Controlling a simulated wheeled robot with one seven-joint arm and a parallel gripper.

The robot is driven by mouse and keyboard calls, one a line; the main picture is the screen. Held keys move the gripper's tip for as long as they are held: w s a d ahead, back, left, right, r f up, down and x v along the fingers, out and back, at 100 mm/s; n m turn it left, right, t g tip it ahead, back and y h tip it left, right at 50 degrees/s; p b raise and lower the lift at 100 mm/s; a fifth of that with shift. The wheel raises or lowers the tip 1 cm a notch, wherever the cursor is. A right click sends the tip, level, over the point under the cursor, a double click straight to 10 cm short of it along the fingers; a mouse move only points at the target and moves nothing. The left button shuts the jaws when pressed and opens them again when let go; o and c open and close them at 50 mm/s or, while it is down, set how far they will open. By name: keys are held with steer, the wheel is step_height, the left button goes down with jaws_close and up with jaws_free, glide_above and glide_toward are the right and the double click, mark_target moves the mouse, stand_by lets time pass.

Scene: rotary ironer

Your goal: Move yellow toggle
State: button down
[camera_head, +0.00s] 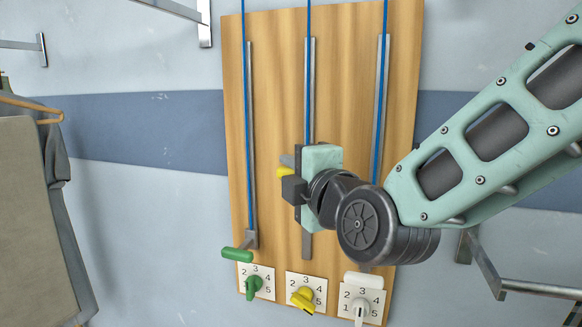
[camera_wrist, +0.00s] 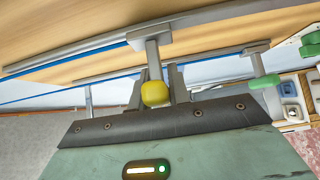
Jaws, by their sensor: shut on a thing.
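The yellow toggle (camera_head: 286,171) is on a slider on the middle rail (camera_head: 309,75) of a wooden board, about halfway down it. A blue cord runs up from it. My gripper (camera_head: 291,184) reaches in from the right in front of the board. In the wrist view, the rounded yellow toggle end (camera_wrist: 155,94) sits between the two fingers of my gripper (camera_wrist: 159,85), which is shut on it. A metal stem joins the toggle to its rail. My gripper and wrist hide part of the middle rail in the head view.
The green toggle (camera_head: 237,254) is at the bottom of the left rail. A white handle (camera_head: 363,283) shows low on the right, partly behind my arm. Green (camera_head: 254,287), yellow (camera_head: 303,299) and white (camera_head: 360,310) numbered dials line the board's bottom. Garments (camera_head: 35,210) hang at left.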

step_height(320, 180, down, 8)
steer(key=b, duration=0.5)
steer(key=shift+f, duration=0.1)
steer(key=c, duration=1.3)
jaws_free()
steer(key=shift+r, duration=0.2)
